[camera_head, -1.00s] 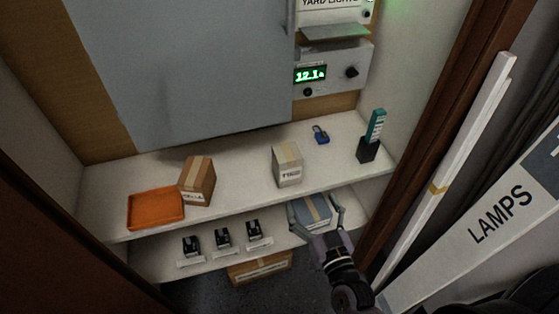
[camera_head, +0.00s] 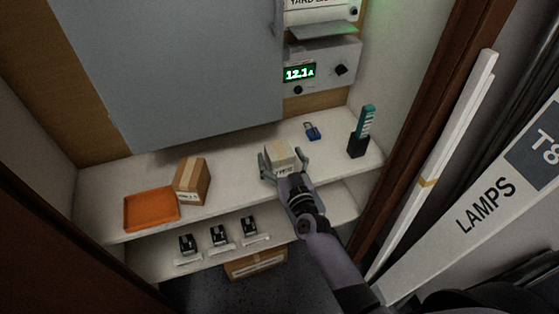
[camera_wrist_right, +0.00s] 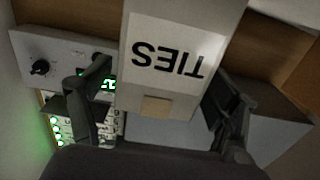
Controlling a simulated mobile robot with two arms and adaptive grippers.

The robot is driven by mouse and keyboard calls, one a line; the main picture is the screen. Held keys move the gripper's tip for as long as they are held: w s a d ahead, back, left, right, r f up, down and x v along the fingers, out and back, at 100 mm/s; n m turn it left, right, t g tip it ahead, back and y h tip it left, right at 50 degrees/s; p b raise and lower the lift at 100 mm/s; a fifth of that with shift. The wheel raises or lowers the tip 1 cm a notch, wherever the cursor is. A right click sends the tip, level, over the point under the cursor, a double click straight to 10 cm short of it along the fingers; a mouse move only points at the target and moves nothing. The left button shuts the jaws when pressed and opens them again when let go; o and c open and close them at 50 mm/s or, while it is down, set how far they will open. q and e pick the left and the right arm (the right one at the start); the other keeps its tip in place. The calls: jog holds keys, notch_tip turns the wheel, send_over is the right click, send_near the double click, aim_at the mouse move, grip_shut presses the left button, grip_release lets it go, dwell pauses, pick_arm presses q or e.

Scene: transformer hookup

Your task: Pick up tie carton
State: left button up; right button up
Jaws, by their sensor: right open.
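The tie carton (camera_head: 279,155) is a small pale box with a tan tape strip, upright on the upper shelf. In the right wrist view the carton (camera_wrist_right: 172,65) shows its label "TIES" upside down, between the two fingers. My right gripper (camera_head: 284,172) is open at the front of the carton, with a finger on either side of it. The right wrist view shows my right gripper (camera_wrist_right: 165,105) with gaps beside the carton, so the fingers appear apart from it. My left gripper is not in view.
On the upper shelf (camera_head: 235,180) stand a brown carton (camera_head: 192,181), an orange tray (camera_head: 151,210), a blue padlock (camera_head: 312,131) and a dark holder (camera_head: 357,146) with a teal item. Several black devices (camera_head: 219,236) sit on the lower shelf. A grey cabinet (camera_head: 190,70) is behind.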

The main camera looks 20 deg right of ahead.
jog(key=shift+w+f, duration=0.1)
jog(key=shift+w, duration=0.6)
jog(key=shift+c, duration=0.4)
jog(key=c, duration=1.2)
